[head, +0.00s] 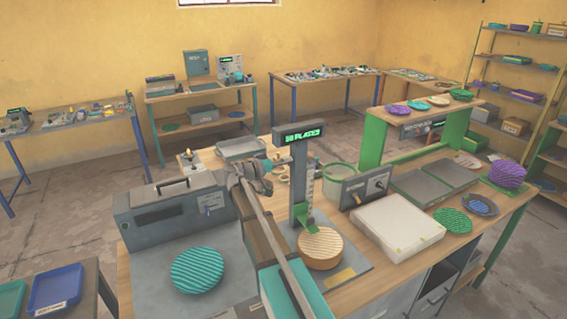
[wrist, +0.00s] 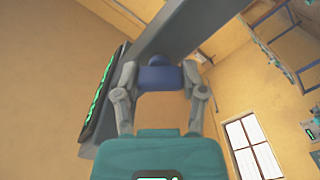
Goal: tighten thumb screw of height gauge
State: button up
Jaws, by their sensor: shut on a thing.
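The height gauge (head: 299,180) is a grey upright post on the middle bench, with a green-lit display (head: 299,134) on top. A green arm (head: 308,224) on the post reaches over a stack of tan ribbed plates (head: 322,254). In the wrist view, the blue thumb screw (wrist: 157,78) lies between the fingers of my gripper (wrist: 160,73), against the grey post. My gripper is shut on it. In the head view, my gripper (head: 262,180) is at the left of the post, and the thumb screw cannot be made out there.
A grey machine (head: 172,211) stands left of the gauge, with a teal ribbed plate (head: 197,270) in front. A control box (head: 366,187) and a white box (head: 398,226) stand close on the right. A green shelf (head: 425,135) stands behind. Space above the bench is free.

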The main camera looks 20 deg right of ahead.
jog(key=m, duration=0.4)
jog(key=shift+m, duration=2.3)
jog(key=o, duration=1.2)
jog(key=shift+d, duration=0.1)
jog(key=shift+c, duration=0.2)
jog(key=a, duration=1.2)
jog(key=shift+s, duration=0.2)
